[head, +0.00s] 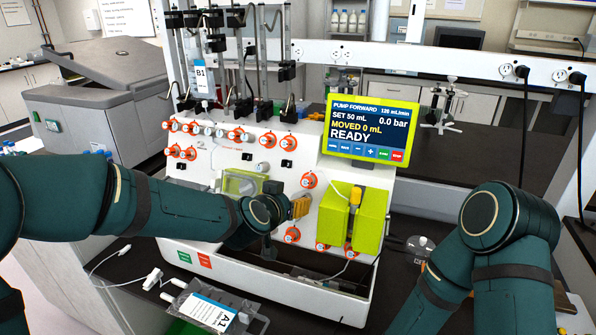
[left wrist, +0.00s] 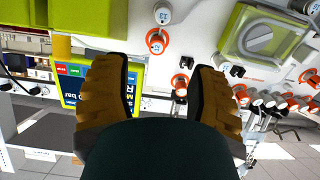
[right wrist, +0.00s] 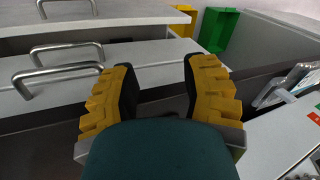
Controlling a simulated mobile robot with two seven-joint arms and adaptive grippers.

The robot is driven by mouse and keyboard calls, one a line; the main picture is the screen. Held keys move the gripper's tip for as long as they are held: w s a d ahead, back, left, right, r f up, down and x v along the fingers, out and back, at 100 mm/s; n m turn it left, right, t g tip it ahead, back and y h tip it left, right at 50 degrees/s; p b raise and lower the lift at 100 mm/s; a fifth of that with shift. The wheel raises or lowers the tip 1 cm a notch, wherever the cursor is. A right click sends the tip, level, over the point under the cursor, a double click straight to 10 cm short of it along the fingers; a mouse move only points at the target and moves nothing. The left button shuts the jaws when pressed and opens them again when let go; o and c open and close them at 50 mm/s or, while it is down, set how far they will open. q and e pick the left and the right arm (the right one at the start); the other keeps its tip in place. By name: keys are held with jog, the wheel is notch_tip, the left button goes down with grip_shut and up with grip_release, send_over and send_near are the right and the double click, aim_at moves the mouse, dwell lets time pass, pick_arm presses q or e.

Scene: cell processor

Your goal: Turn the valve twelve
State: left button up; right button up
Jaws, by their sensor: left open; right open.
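The white cell processor (head: 215,255) carries several white valve knobs, most with orange rings. My left gripper (head: 299,206) is at its front panel, between an upper ringed valve (head: 308,181) and a lower ringed valve (head: 292,235). In the left wrist view my left gripper (left wrist: 165,80) is open and empty, with a ringed valve (left wrist: 180,82) between its fingers and another ringed valve (left wrist: 156,42) beyond. The picture is upside down and I cannot read for certain which valve is twelve. My right gripper (right wrist: 157,75) is open and empty, facing drawers.
The pump screen (head: 370,131) reads READY above lime-green pump blocks (head: 370,222). A labelled bag (head: 208,312) lies on the bench in front. Cabinet drawers with metal handles (right wrist: 65,72) and a green bin (right wrist: 218,30) show in the right wrist view.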

aim_at(305, 183)
pick_arm(q)
jog(key=shift+t, duration=0.3)
jog(key=x, duration=0.4)
jog(key=r+x, duration=0.1)
jog(key=x, duration=0.4)
jog(key=r+x, duration=0.1)
jog(key=x, duration=0.3)
jog(key=shift+w+d, duration=0.35)
jog(key=shift+w, duration=0.15)
grip_shut()
